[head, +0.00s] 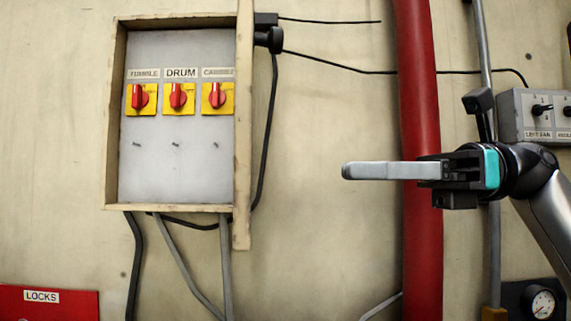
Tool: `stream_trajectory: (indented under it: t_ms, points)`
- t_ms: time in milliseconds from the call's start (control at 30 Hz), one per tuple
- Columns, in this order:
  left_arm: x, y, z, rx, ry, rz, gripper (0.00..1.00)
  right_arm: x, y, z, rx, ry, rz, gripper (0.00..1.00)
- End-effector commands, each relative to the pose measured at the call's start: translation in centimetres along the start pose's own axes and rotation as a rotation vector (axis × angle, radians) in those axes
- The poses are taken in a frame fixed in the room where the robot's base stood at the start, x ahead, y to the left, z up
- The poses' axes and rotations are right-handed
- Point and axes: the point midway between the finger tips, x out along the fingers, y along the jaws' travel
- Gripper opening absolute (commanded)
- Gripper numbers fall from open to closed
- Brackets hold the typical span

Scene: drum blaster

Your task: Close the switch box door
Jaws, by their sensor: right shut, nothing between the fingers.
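The switch box (112,110) hangs on the wall at the left of the head view. Its grey panel with three red-and-yellow rotary switches is uncovered. The door (243,130) stands open at the box's right edge and shows nearly edge-on as a narrow wooden strip. My right gripper (350,171) is to the right of the door, pointing left, with its fingers shut and empty. In the picture a gap of bare wall lies between the fingertips and the door; the depth between them is hard to tell. My left gripper is not in view.
A thick red pipe (415,70) runs vertically behind my right gripper. A grey control box (536,116) is at the right, and a gauge (541,302) is below it. Cables hang under the switch box. A red LOCKS panel (60,308) is at lower left.

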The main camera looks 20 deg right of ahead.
Motion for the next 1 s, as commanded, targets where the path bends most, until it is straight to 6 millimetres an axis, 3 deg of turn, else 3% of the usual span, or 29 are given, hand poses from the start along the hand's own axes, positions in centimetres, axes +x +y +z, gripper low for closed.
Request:
stream_trajectory:
  t_ms: [200,400,600,1000]
  points:
    - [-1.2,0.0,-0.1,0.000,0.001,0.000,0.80,4.8,0.1,0.2,0.001,0.000,0.005,0.00]
    - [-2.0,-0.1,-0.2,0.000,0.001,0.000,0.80,7.6,0.0,0.2,0.003,-0.001,0.003,0.00]
    - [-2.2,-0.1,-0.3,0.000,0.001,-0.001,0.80,8.7,0.0,0.1,0.003,-0.003,0.001,0.00]
    - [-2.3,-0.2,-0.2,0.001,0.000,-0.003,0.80,8.9,0.0,0.1,0.004,-0.003,0.001,0.00]
